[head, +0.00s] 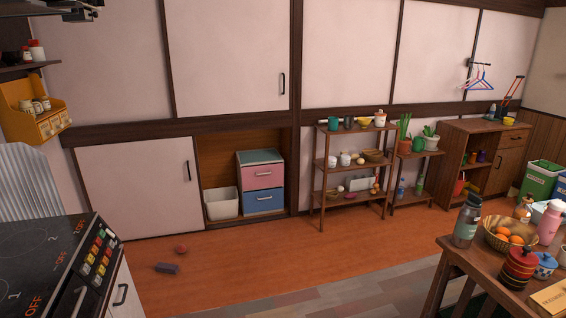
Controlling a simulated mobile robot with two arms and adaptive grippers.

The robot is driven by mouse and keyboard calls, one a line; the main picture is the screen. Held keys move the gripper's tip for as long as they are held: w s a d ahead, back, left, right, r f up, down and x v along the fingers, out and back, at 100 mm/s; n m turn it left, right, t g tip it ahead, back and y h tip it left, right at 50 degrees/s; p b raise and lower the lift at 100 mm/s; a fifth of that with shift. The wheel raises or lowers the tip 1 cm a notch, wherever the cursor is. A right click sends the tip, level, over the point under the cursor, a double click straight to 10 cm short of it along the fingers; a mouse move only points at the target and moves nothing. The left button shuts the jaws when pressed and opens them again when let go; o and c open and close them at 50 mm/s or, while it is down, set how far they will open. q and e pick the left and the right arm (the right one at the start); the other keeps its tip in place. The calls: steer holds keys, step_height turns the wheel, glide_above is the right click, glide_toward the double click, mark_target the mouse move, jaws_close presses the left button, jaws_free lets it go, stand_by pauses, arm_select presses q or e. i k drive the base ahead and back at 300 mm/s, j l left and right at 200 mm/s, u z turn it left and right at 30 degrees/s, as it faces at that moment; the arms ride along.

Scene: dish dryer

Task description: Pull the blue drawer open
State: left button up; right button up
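The blue drawer (264,201) is the lower drawer of a small two-drawer cabinet that stands in an open wall alcove at the centre-left. It looks shut, with a pale handle across its front. A pink drawer (262,176) sits directly above it under the cabinet's grey-green top (260,156). Neither of my grippers shows in the head view. The cabinet is across the room from me, with nothing in front of the blue drawer.
A white bin (221,204) stands left of the cabinet. A small red ball (181,249) and a dark block (167,268) lie on the wooden floor. The stove (45,250) is at left, a laden table (463,251) at right.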

mark_target(261, 194)
steer(key=i, duration=2.45)
